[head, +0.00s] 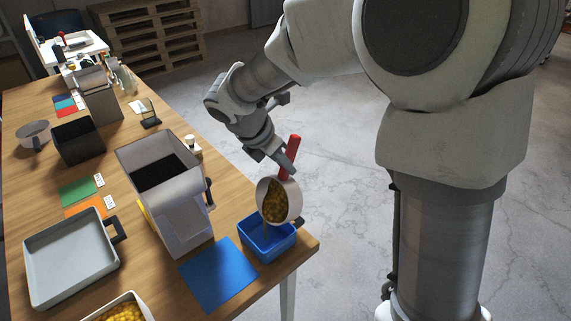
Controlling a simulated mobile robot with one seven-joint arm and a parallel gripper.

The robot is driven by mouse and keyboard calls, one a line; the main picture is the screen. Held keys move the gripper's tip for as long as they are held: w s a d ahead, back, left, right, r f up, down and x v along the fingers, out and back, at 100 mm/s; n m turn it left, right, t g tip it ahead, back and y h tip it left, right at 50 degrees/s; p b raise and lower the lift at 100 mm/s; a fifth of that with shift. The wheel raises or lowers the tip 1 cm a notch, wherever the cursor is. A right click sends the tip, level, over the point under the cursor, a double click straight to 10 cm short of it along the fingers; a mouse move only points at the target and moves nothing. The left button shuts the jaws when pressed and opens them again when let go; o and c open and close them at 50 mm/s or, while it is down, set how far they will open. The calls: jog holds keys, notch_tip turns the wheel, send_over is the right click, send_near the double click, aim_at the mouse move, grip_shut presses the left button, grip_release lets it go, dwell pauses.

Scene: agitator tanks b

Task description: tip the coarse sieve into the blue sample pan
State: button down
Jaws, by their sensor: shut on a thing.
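My gripper (275,155) is shut on the red handle (290,152) of the coarse sieve. The sieve (293,199) is a white round pan, tilted steeply, with yellow-brown grains lying in its lower part. It is held above the blue sample pan (283,241), apart from the pan's rim as far as I can tell. A thin yellowish streak shows between the sieve's lower edge and the pan. The blue pan stands at the table's near right corner. Its floor is partly hidden by the sieve, so I cannot tell how much lies in it.
A tall grey-white bin (182,222) stands just left of the blue pan. A blue mat (219,274) lies in front. A grey tray (70,257) and a tray of yellow grains (120,312) are farther left. The table edge is close to the pan; open floor lies to the right.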

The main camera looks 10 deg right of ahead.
jog(key=shift+a+b, duration=0.15)
jog(key=shift+b, duration=0.15)
jog(key=shift+s+a+t+h+b, duration=0.3)
jog(key=shift+s+a+h+b, duration=0.1)
jog(key=shift+b, duration=0.25)
jog(key=shift+r, duration=0.15)
jog(key=shift+a, duration=0.1)
jog(key=shift+s+a+t+h+b, duration=0.3)
jog(key=shift+s+a+h+b, duration=0.15)
jog(key=shift+b, duration=0.6)
jog(key=shift+a, duration=0.15)
jog(key=shift+a+h, duration=0.1)
jog(key=shift+h, duration=0.15)
